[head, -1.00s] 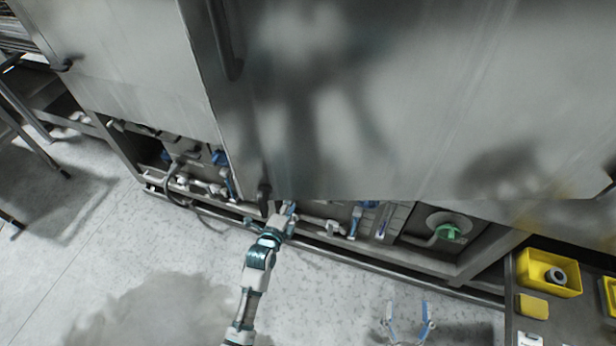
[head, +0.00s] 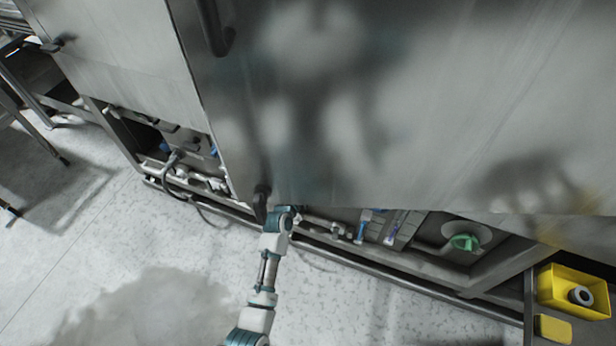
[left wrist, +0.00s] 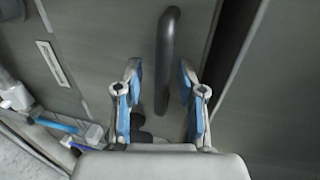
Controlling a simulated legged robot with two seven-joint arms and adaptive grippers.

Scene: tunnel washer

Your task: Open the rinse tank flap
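A large grey steel panel (head: 400,120) fills the upper head view; I cannot tell for certain that it is the rinse tank flap. A dark bar handle (head: 262,203) sits at its lower left edge. My left gripper (head: 285,215) is beside this handle, partly hidden by its own wrist. In the left wrist view, the gripper (left wrist: 160,75) is open, its blue-padded fingers spread. A dark curved handle (left wrist: 168,45) shows ahead between them, and contact is not visible. My right gripper is out of view.
Another dark handle (head: 213,28) is higher on the panel. Pipes and blue-handled valves (head: 364,225) and a green part (head: 465,242) sit in the open bay below. A yellow bin (head: 573,290) stands at lower right. The floor (head: 120,270) is clear at left.

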